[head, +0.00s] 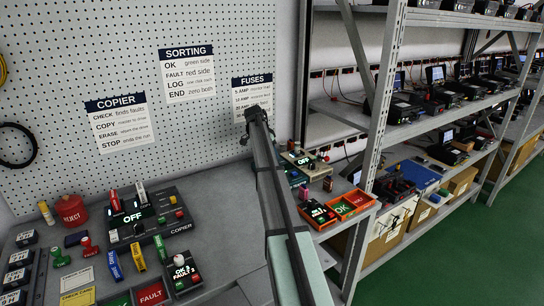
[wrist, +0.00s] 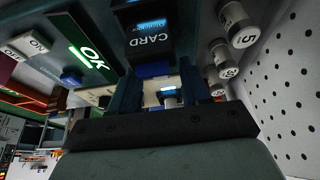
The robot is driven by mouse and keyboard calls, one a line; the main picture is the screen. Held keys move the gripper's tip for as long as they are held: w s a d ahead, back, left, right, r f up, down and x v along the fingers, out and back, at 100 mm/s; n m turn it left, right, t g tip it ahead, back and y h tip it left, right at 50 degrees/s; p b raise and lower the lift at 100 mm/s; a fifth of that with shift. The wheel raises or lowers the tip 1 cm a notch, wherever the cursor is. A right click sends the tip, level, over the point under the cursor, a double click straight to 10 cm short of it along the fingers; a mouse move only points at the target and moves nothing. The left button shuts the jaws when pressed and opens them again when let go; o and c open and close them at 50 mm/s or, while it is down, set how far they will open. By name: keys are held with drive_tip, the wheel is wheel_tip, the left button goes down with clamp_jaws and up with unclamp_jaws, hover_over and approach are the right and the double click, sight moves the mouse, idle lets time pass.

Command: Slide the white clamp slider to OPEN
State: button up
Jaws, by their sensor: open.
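In the wrist view, my gripper (wrist: 160,88) is open, its two dark fingers apart. A small white piece (wrist: 152,98) shows in the gap between them and may be the white clamp slider. I cannot tell whether a finger touches it. A black block labelled CARD (wrist: 150,42), with a blue part below it, is just beyond the fingertips. In the head view, my gripper (head: 255,116) is at the far end of my arm, by the pegboard under the FUSES sign. The slider cannot be made out there, and no OPEN mark is readable.
Grey-white fuse cylinders (wrist: 228,72) stand right of the fingers in the wrist view; a green OK display (wrist: 90,52) is at left. The copier (head: 150,218) is left, shelving (head: 385,120) right.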

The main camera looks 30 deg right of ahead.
drive_tip(key=shift+x, duration=0.95)
drive_tip(key=shift+c, duration=0.2)
clamp_jaws()
